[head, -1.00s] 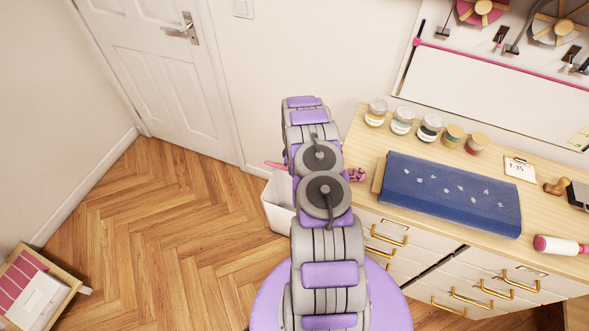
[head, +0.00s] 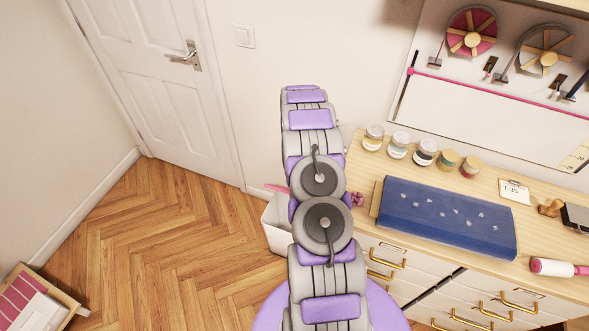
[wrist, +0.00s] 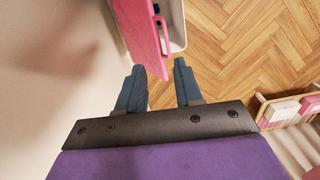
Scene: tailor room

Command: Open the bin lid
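The white bin (head: 277,222) stands on the floor left of the drawer cabinet, partly hidden by my arm. An edge of its pink lid (head: 275,188) shows at the top. In the wrist view the lid (wrist: 137,30) is a long pink panel with a pink handle (wrist: 162,34). The bin's white rim (wrist: 182,46) shows to its right. My gripper (wrist: 159,76) is open. The lid's near corner appears between the fingertips; I cannot tell whether it touches them. In the head view my arm hides the gripper.
The wooden-topped cabinet (head: 352,158) with several jars and a blue fabric bolt (head: 445,216) stands right of the bin. A closed white door (head: 150,80) is behind. A wooden crate (head: 66,302) lies front left. The herringbone floor (head: 170,240) between is clear.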

